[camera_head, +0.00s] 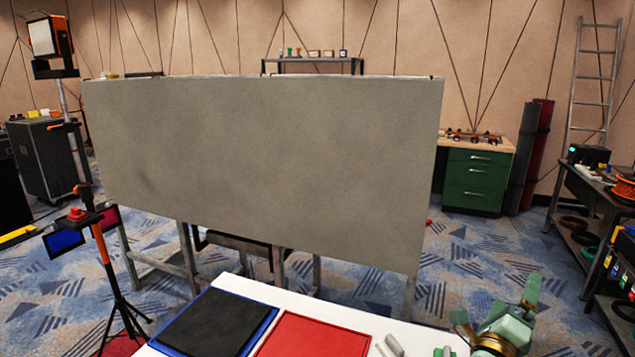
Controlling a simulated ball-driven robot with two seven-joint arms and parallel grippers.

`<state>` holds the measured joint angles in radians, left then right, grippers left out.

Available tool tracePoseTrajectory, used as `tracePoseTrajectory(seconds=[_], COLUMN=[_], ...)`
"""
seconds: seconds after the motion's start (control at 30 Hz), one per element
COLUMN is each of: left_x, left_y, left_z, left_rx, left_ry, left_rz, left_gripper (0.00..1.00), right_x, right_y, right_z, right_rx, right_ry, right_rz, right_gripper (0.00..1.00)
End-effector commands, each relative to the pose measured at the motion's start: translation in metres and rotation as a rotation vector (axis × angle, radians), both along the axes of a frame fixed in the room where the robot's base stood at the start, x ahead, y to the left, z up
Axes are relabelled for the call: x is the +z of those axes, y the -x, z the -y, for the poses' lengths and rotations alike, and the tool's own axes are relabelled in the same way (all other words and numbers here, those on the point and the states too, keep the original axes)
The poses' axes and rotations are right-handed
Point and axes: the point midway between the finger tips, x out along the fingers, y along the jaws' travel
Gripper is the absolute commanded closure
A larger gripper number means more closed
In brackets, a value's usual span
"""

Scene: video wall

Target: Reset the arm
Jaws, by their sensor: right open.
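My right gripper (527,292) shows at the bottom right as pale green parts with brass-coloured rings. It is raised beside the right end of the white table (245,287) and holds nothing that I can see. Its fingers are seen at a slant and look open. My left gripper is not in view. On the table lie a blue tray (268,323) with a black panel (213,321) on it and a red tray (312,338). Small grey pieces (394,345) lie to the right of the red tray, partly cut off by the picture's bottom edge.
A large grey panel (265,170) on a frame stands behind the table. A lamp (44,37) on a stand is at the left. A green drawer cabinet (475,181), a ladder (592,85) and a dark shelf bench (590,195) stand at the right. Carpet is open between.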

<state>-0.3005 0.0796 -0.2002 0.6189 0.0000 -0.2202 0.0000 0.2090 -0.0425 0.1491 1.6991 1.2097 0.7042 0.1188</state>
Motion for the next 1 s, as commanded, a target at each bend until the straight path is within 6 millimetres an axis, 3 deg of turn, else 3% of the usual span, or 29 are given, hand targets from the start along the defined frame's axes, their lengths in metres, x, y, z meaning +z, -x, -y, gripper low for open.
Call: tracePoseTrajectory(seconds=[0.07,0.17,0.23,0.33,0.43,0.6,0.87,0.9,0.93,1.0], left_x=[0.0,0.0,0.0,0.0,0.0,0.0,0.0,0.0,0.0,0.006], left_y=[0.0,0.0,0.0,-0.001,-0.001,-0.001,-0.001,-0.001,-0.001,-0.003], left_z=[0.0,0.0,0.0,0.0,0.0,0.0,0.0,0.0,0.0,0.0], left_rx=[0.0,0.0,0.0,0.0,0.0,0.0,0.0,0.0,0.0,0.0], left_ry=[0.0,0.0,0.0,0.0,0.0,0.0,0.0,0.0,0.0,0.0], left_rz=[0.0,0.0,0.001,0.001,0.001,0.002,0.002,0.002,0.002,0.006], left_gripper=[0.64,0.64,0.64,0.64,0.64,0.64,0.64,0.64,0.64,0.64], right_x=[0.012,-0.003,-0.033,-0.084,-0.123,-0.158,-0.165,-0.163,-0.16,-0.183], right_y=[0.005,0.017,0.036,0.075,0.115,0.174,0.251,0.262,0.271,0.265], right_z=[-0.05,-0.119,-0.158,-0.19,-0.192,-0.169,-0.12,-0.112,-0.106,-0.113], right_rx=[0.161,0.353,0.476,0.623,0.724,0.826,0.917,-0.891,-0.869,-0.928], right_ry=[0.361,0.814,1.115,1.502,1.782,2.087,2.351,-2.287,-2.233,-2.247], right_rz=[-0.147,-0.37,-0.548,-0.818,-1.06,-1.399,-1.863,1.86,1.854,1.836], right_gripper=[0.0,0.0,0.0,0.0,0.0,0.0,0.0,0.0,0.0,0.0])
